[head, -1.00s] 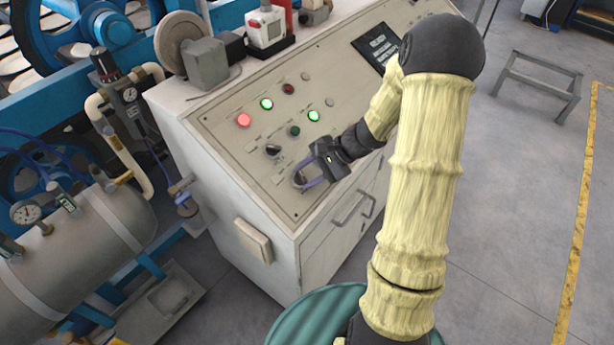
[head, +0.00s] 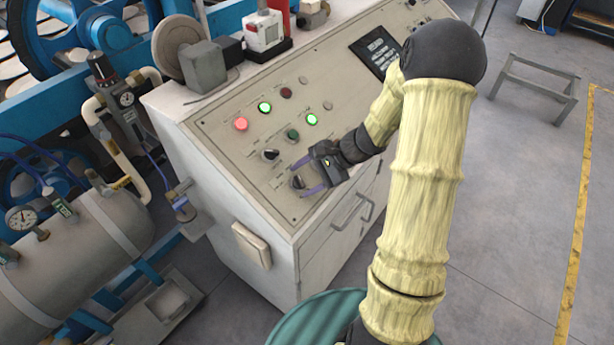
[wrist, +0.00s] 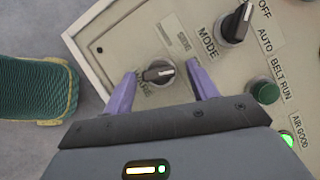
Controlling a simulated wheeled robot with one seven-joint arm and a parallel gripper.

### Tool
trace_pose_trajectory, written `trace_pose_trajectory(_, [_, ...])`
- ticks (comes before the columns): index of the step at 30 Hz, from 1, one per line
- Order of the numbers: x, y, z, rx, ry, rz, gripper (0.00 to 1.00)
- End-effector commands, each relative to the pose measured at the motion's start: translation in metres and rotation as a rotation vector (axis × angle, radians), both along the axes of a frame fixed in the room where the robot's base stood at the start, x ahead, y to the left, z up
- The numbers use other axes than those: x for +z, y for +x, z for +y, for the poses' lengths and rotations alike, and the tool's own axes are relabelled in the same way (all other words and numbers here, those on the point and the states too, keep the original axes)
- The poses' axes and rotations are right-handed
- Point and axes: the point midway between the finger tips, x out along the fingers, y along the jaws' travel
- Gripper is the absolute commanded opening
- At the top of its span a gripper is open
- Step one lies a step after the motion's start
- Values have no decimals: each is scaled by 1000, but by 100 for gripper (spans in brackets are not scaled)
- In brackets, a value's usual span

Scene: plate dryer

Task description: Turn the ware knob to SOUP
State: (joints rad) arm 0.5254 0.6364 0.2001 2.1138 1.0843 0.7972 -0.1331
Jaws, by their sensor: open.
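The ware knob (wrist: 158,73) is a black dial with a pale pointer bar on the sloped panel. In the wrist view the bar lies nearly level across the picture; part of the word WARE shows by it. No SOUP mark is readable. My gripper (wrist: 161,70) is open, its two purple fingers on either side of the knob with a gap on each side. In the head view the knob (head: 297,182) sits at the panel's lower corner, between the fingertips of my gripper (head: 299,179).
The black MODE knob (wrist: 235,22) is close to the right finger. A dark green button (wrist: 264,92) and a lit green light (wrist: 287,139) are further right. A ribbed green drum (head: 315,320) stands below.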

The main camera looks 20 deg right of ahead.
Motion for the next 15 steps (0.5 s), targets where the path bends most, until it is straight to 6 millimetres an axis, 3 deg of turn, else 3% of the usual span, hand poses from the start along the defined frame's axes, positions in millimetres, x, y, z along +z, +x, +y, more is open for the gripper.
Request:
trace_pose_trajectory(7, [9,-2,-11,-4,0,-3,58])
trace_pose_trajectory(15, [42,-13,-44,-5,-2,-3,58])
